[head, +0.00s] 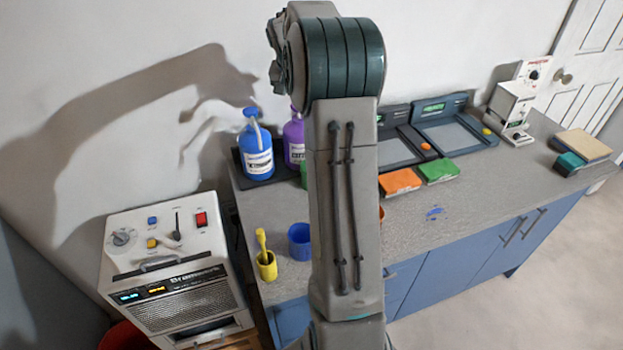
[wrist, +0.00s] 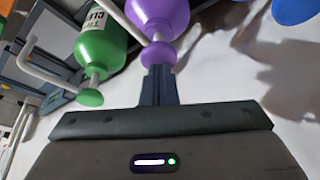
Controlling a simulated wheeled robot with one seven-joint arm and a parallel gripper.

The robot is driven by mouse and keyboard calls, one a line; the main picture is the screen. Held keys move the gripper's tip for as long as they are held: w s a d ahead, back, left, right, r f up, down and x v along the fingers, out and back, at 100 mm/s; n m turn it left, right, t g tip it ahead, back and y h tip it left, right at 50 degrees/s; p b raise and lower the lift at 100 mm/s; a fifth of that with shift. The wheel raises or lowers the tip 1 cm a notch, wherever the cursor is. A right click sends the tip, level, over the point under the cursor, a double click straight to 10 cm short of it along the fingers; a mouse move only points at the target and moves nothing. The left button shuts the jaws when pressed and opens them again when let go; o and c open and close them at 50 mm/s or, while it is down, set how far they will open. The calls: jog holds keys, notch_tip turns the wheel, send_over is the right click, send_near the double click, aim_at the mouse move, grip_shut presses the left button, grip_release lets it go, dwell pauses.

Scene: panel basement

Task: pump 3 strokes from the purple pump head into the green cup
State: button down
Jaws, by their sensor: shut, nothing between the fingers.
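The purple pump bottle (head: 294,139) stands at the back of the counter, partly hidden by my arm in the head view. In the wrist view, the purple bottle (wrist: 158,15) hangs into the top of the picture, with its round purple pump head (wrist: 158,54) below. My gripper (wrist: 158,72) is shut and empty, its fingertips right at the purple pump head. I cannot tell whether they touch it. A green pump bottle (wrist: 101,42) is beside it; only a sliver shows in the head view. I see no green cup; my arm hides part of the counter.
A blue pump bottle (head: 257,160) stands left of the purple one. A blue cup (head: 300,241) and a yellow cup (head: 267,267) with a yellow tool stand near the front left. Orange (head: 400,181) and green (head: 438,170) blocks lie right of my arm. The right-front counter is mostly clear.

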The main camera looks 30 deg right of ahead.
jog(key=shift+f+b, duration=0.4)
jog(key=shift+f, duration=0.4)
jog(key=shift+r, duration=0.2)
jog(key=shift+r+p, duration=1.35)
jog(key=shift+r, duration=0.35)
jog(key=shift+r, duration=0.15)
notch_tip(320, 180, up, 6)
jog(key=p, duration=0.4)
